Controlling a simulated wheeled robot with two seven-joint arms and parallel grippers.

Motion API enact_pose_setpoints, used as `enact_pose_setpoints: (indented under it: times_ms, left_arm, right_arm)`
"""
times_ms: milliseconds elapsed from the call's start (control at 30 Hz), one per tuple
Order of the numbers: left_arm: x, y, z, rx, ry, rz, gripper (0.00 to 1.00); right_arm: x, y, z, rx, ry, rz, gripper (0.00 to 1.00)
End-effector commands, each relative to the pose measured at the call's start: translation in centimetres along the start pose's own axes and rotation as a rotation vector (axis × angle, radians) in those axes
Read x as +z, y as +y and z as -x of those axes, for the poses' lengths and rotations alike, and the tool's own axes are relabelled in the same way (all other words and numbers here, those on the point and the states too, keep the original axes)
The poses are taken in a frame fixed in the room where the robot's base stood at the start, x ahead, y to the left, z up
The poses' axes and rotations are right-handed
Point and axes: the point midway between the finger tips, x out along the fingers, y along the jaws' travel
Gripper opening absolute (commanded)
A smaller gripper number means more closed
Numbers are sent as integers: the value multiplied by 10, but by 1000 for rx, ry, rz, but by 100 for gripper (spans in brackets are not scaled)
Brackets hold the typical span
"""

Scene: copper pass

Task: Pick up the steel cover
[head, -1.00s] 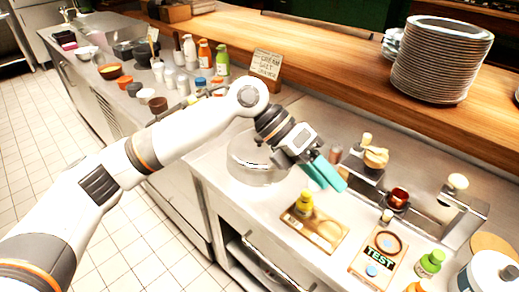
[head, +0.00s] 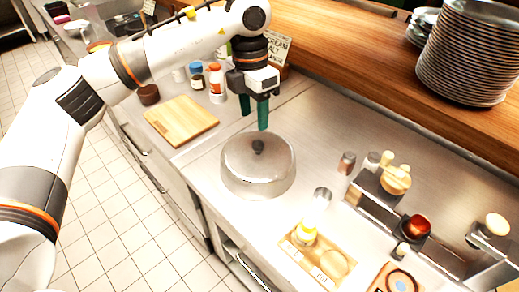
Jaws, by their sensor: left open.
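The steel cover (head: 258,172) is a round silver dome with a dark knob (head: 258,147) on top. It sits on the steel counter in the middle of the head view. My left gripper (head: 255,122) points down with two teal fingers, open and empty. It is above and slightly behind the knob in the picture, apart from it. My right gripper is not in view.
A wooden cutting board (head: 181,121) lies left of the cover. Bottles (head: 216,82) stand behind it. A wooden board with a yellow-capped bottle (head: 306,232) is at the lower right. A plate stack (head: 470,50) stands on the wooden shelf.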

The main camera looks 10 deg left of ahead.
Motion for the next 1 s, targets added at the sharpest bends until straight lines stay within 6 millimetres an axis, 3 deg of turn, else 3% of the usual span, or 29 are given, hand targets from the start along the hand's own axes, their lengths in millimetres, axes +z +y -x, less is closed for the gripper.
enact_pose_setpoints:
  times_ms: [100, 200, 367, 533, 700, 1000]
  left_arm:
    - [0, 1, -20, 3, -2, -1, 50]
    - [0, 0, -32, 3, -1, 0, 50]
    - [-1, 0, -42, 3, 0, 0, 50]
    - [-5, 0, -65, 5, -3, -1, 50]
    - [-6, 0, -86, 3, 1, -1, 50]
    - [-6, -1, -91, 2, 2, -1, 47]
  right_arm:
    - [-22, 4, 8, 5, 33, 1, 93]
    - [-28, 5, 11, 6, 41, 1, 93]
    - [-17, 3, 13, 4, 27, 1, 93]
    - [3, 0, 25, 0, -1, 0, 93]
    - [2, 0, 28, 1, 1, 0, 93]
    - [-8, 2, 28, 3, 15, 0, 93]
